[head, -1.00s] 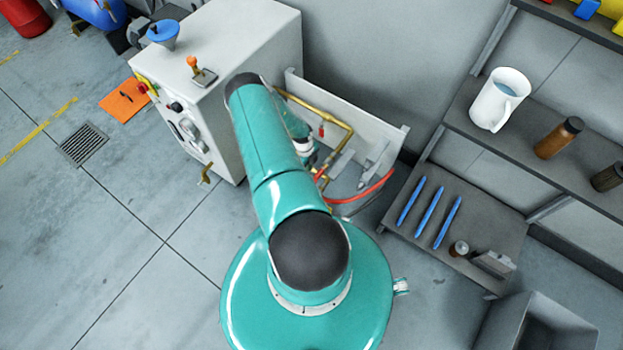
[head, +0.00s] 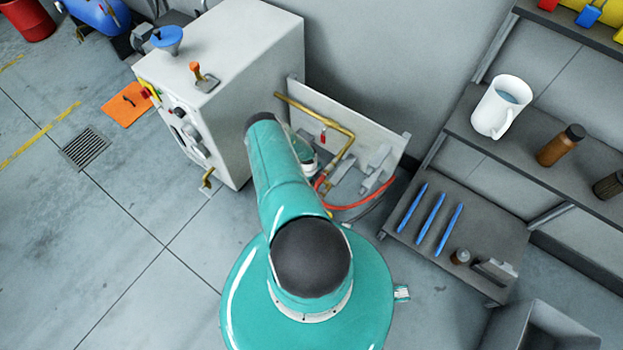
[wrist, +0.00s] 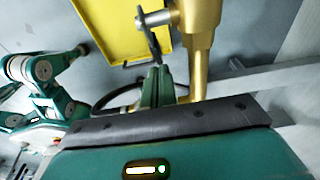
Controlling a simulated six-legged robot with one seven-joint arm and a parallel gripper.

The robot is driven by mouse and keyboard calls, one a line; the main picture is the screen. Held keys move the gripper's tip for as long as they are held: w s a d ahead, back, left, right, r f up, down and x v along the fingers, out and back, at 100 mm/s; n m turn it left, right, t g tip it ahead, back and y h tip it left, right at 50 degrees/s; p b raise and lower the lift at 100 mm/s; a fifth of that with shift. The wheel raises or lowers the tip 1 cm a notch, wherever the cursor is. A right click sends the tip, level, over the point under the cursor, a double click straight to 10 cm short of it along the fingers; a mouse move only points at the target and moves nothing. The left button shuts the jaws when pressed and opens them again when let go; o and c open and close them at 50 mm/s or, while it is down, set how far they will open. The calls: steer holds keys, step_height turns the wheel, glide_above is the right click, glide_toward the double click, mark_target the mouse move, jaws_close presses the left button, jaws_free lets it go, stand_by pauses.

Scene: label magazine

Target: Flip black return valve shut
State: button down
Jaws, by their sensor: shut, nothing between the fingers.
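In the wrist view, a brass pipe and valve body (wrist: 201,40) stand upright right of centre. A stub with a grey metal end sticks out to its left. A thin dark lever (wrist: 152,42), which looks like the black return valve's handle, hangs from this stub. My gripper (wrist: 160,72) is shut and empty, its green fingertips just below the lever's lower end. I cannot tell whether they touch it. In the head view, brass piping (head: 345,130) runs along the white panel (head: 375,125); my arm hides the gripper and the black valve.
A red handle (head: 323,138) hangs under the upper brass pipe, and a red hose (head: 362,203) loops below the panel. A white cabinet (head: 225,85) stands left of the panel. A yellow tray (wrist: 115,25) lies behind the lever. Shelves (head: 470,225) stand at the right; the floor at left is open.

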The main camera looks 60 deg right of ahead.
steer(key=shift+s+f, duration=0.1)
steer(key=shift+f, duration=0.4)
